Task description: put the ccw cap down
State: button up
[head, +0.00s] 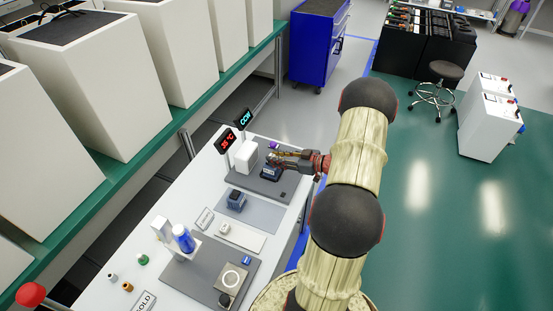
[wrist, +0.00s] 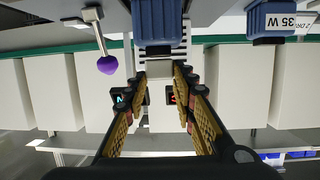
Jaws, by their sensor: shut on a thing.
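The cap's outline is hard to make out against the pale surface behind the fingertips. The ribbed blue block (wrist: 157,22) lies beyond the fingertips, apart from them.
A white box (head: 246,158) stands left of my gripper. A lever with a purple knob (wrist: 107,65) is close to the fingers. A second blue block (head: 236,199) sits nearer on the bench.

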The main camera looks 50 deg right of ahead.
jog(key=shift+f, duration=0.15)
jog(key=o, duration=0.7)
jog(key=shift+o, duration=0.7)
